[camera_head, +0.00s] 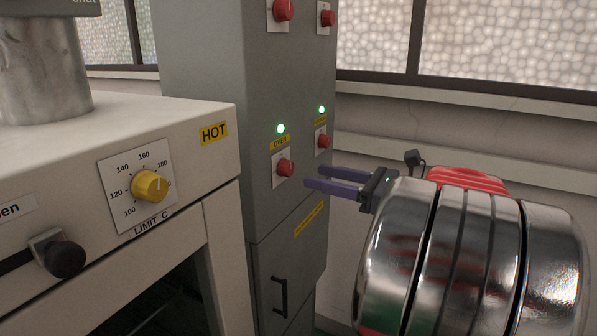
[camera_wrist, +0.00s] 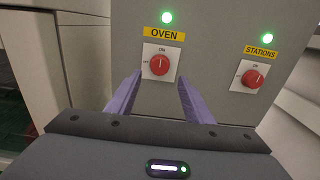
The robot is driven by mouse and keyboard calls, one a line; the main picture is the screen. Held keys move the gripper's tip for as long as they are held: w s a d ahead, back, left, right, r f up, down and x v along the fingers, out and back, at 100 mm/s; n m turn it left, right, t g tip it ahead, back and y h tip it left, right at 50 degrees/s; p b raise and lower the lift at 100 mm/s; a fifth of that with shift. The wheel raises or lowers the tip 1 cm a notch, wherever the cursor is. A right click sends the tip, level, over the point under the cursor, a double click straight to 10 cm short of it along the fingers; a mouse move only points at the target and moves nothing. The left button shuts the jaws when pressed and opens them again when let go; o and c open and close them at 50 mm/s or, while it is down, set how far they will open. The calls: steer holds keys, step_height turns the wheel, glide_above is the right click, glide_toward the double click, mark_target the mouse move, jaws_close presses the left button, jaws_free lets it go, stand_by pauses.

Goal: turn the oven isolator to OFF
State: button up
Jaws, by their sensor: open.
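The oven isolator (camera_wrist: 159,64) is a red round knob on a white plate under a yellow OVEN label (camera_wrist: 165,33). Its pale mark seems to point up, towards ON; a small label sits at its left. A green lamp (camera_wrist: 167,18) above it is lit. In the head view the oven isolator (camera_head: 285,167) is on the grey cabinet's front. My gripper (camera_head: 313,177) is open and empty, its two purple fingers pointing at the cabinet. In the wrist view the fingertips lie either side of the knob and slightly below it, apparently short of touching it.
The stations isolator (camera_wrist: 253,79), a similar red knob with a lit green lamp (camera_wrist: 267,38), is to the right. More red knobs (camera_head: 283,9) are higher on the cabinet. The cream oven (camera_head: 190,135) with a yellow limit dial (camera_head: 149,186) stands left. A black cabinet handle (camera_head: 279,296) is below.

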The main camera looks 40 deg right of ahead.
mark_target(291, 170)
steer(key=x, duration=0.7)
steer(key=shift+w+f, duration=0.1)
steer(key=c, duration=1)
